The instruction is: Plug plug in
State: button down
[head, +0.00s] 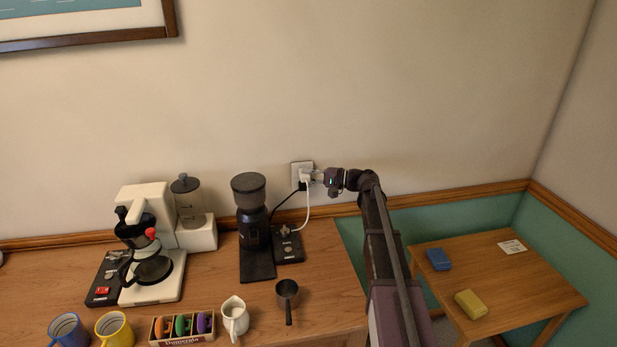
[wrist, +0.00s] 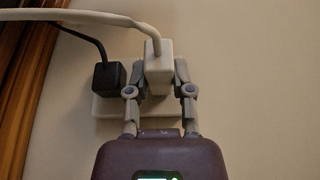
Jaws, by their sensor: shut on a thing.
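The white plug (wrist: 158,68) is held between the two fingers of my gripper (wrist: 160,80) in the wrist view. It is at the white wall outlet (wrist: 105,107); I cannot tell whether its prongs are fully seated. A white cord runs from the plug up and to the left in that view. In the head view my gripper (head: 317,176) reaches the outlet (head: 296,166) from the right, and the white cord (head: 307,208) hangs down to the counter. A black plug (wrist: 108,76) sits in the outlet beside the white one.
A black coffee grinder (head: 252,225) stands on the wooden counter below the outlet, with a dark box (head: 289,250) beside it. A coffee maker (head: 150,245), a scoop (head: 287,292) and a cream pitcher (head: 234,318) are also there. A small table (head: 520,282) stands at right.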

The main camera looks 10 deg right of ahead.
jog(key=shift+c, duration=2.1)
grip_release()
jog(key=shift+w, duration=0.1)
jog(key=v, duration=1.2)
